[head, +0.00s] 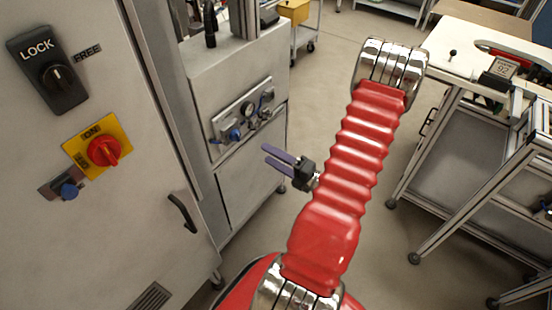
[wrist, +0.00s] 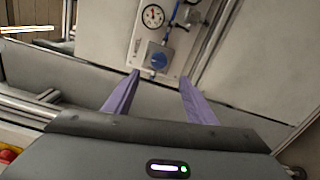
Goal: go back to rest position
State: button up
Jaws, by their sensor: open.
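My gripper (head: 281,160) is open and empty. Its two purple fingers show in the head view, left of my red arm, in front of the grey cabinet (head: 237,185). In the wrist view my gripper (wrist: 163,92) also has its purple fingers apart with nothing between them. Beyond the fingertips is a panel (wrist: 165,38) with a round gauge (wrist: 153,15) and a blue knob (wrist: 158,57). The fingers appear apart from the panel. My red arm covers part of the floor in the head view.
At the left stands a cabinet with a LOCK switch (head: 47,68) and a red rotary switch (head: 103,151). At the right are a white-topped workbench (head: 455,60) and a metal frame (head: 480,200). Open floor (head: 325,60) lies between. A yellow box (head: 293,10) sits on a cart behind.

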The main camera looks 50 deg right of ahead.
jog(key=shift+s, duration=0.65)
